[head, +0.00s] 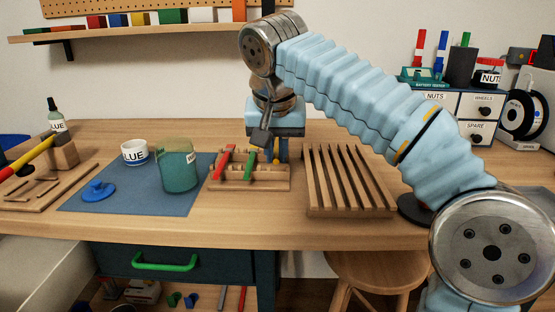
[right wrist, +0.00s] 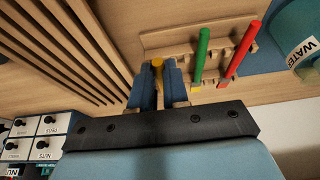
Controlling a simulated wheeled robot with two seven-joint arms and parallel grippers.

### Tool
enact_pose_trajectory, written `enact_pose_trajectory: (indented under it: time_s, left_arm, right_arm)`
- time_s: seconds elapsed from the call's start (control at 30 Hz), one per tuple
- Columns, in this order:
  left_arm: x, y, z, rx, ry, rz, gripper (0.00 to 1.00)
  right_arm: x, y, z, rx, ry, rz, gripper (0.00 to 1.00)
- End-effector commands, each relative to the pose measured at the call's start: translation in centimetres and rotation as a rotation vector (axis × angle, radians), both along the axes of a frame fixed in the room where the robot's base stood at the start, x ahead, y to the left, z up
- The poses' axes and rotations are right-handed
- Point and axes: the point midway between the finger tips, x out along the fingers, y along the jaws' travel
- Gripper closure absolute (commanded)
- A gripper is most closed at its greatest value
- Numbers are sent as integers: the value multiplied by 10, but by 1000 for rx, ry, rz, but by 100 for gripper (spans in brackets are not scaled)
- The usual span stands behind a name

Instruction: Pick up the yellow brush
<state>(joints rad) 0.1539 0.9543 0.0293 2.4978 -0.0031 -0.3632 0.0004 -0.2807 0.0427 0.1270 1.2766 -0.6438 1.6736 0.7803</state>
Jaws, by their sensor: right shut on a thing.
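The yellow brush (right wrist: 158,64) stands between the two blue fingers of my right gripper (right wrist: 160,84), which is shut on it. In the head view only a small yellow part of the brush (head: 276,156) shows below the gripper (head: 275,150); the rest is hidden. The brush is at the right end of the wooden brush rack (head: 250,184). I cannot tell whether it is still seated in the rack. A red brush (head: 226,162) and a green brush (head: 250,163) lean in the rack to the left. My left gripper is out of view.
A slatted wooden rack (head: 346,180) stands right of the brush rack. To the left, a green water jar (head: 177,170), a white glue cup (head: 134,152) and a blue lid-like piece (head: 98,190) are on a blue mat (head: 130,205). Labelled drawers (head: 480,105) stand at the back right.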

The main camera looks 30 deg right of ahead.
Motion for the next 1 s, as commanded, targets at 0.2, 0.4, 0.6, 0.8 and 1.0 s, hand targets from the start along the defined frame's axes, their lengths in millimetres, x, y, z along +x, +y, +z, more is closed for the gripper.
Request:
enact_pose_trajectory:
  time_s: [0.2, 0.4, 0.6, 0.8, 1.0]
  left_arm:
    - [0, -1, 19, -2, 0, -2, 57]
    - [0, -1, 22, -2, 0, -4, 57]
    - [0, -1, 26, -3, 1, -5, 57]
    - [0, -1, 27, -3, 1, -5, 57]
    - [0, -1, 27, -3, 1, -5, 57]
  right_arm:
    - [-27, 37, 57, 1, -3, 9, 100]
    - [-60, 77, 77, -1, -1, 9, 100]
    - [-79, 99, 89, -1, -1, 4, 100]
    - [-84, 105, 92, -1, -1, 1, 100]
    - [-84, 105, 92, -1, -1, 1, 100]
